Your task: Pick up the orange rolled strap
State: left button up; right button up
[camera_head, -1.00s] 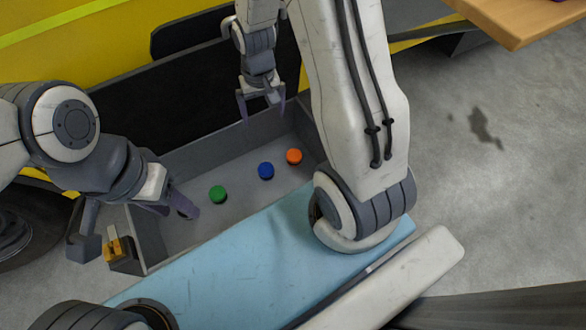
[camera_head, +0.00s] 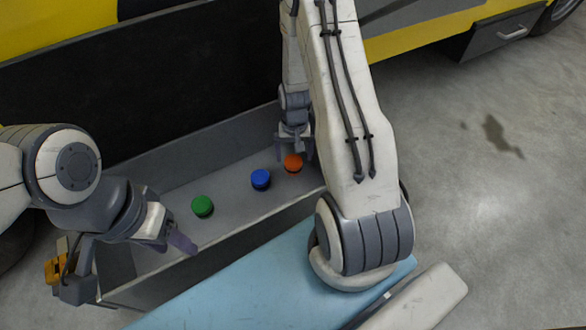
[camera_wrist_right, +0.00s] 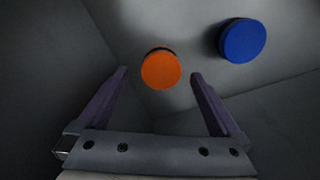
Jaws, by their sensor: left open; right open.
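The orange rolled strap (camera_head: 293,163) is a small round roll in the grey bin, the rightmost of three rolls in the head view. In the right wrist view the orange strap (camera_wrist_right: 161,70) lies just beyond and between the fingertips. My right gripper (camera_head: 294,152) is open and empty, close above the orange strap; it also shows in the wrist view (camera_wrist_right: 158,75). I cannot tell whether its fingers reach down beside the roll. My left gripper (camera_head: 130,265) is open and empty at the bin's left end, away from the rolls.
A blue roll (camera_head: 261,179) lies left of the orange one, and a green roll (camera_head: 202,206) lies further left. The bin's grey walls (camera_head: 190,168) stand around them. A light blue panel (camera_head: 245,285) lies in front. Grey floor is open on the right.

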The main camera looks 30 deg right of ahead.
aim_at(294, 161)
jog(key=f+b, duration=0.4)
jog(key=f, duration=0.1)
jog(key=shift+w+f+b, duration=0.1)
jog(key=shift+w+b, duration=0.1)
jog(key=shift+b, duration=0.2)
jog(key=shift+c, duration=0.3)
jog(key=c, duration=1.5)
